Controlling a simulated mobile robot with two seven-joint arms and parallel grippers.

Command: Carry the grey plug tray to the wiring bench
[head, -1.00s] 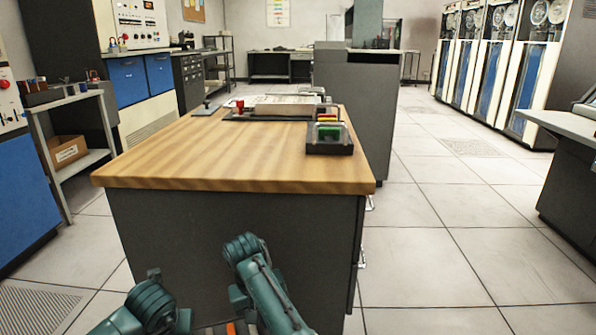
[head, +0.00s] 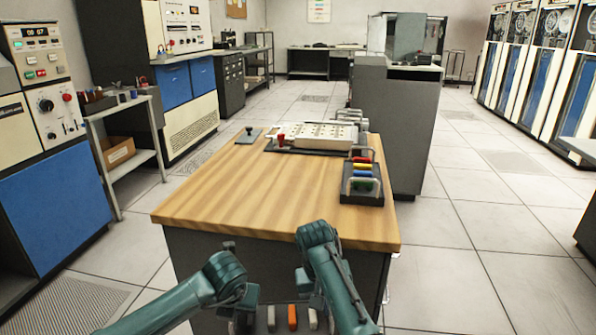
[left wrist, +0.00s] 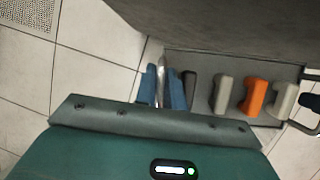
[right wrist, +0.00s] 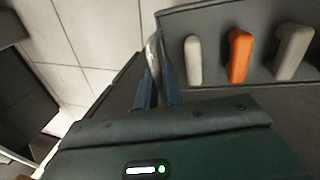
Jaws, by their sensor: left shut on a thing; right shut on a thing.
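The grey plug tray (left wrist: 205,60) hangs low in front of me, holding white and orange plugs (head: 292,316). It also shows in the right wrist view (right wrist: 215,15). My left gripper (left wrist: 165,90) is shut on the metal handle at one end. My right gripper (right wrist: 157,90) is shut on the handle at the other end. In the head view the tray is partly cut off by the bottom edge, below the top of a wooden-topped bench (head: 230,195). I cannot tell whether this is the wiring bench.
On the wooden top sit a dark tray (head: 375,197) of coloured plugs at the right and a white panel (head: 325,133) at the back. Its front left is bare. A shelf table (head: 130,105) stands left, a grey cabinet (head: 400,130) behind. Tiled floor is open right.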

